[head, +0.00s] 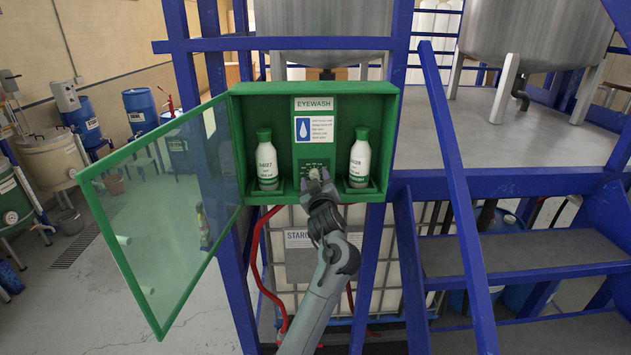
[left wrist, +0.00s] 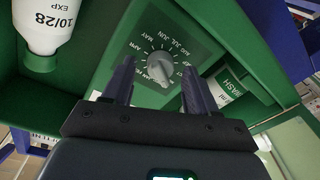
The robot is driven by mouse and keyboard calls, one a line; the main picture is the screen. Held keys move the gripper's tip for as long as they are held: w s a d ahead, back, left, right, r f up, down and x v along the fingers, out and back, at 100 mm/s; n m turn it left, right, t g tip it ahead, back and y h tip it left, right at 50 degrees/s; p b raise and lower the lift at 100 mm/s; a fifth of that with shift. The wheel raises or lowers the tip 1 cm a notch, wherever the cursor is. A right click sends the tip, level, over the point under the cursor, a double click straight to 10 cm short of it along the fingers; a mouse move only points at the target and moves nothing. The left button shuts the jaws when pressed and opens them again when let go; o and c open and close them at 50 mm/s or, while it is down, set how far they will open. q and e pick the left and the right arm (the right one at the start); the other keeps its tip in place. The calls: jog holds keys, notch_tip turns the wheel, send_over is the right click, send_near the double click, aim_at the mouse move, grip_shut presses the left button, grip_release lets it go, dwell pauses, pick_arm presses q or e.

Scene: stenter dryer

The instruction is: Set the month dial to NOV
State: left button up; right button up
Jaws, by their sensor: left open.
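The month dial (head: 314,170) is on the back panel of the green eyewash cabinet, low between two bottles; my gripper partly hides it in the head view. In the left wrist view the grey dial knob (left wrist: 160,67) sits on a dark plate with month names around it, seen rotated. APR, MAY, JUN, JUL and AUG can be made out; which month the knob points to I cannot tell. My left gripper (head: 319,184) is open in front of the dial. In the wrist view its fingers (left wrist: 158,86) stand either side of the knob's lower part, apparently not touching it. My right gripper is not in view.
The green cabinet (head: 245,88) has its glass door (head: 150,215) swung open to the left. White bottles stand left (head: 266,162) and right (head: 359,160) of the dial, close to the gripper. Blue posts and metal stairs (head: 520,255) are to the right.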

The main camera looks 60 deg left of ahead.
pick_arm(q)
jog(key=b+v, duration=0.3)
jog(key=v, duration=0.7)
jog(key=shift+d, duration=0.2)
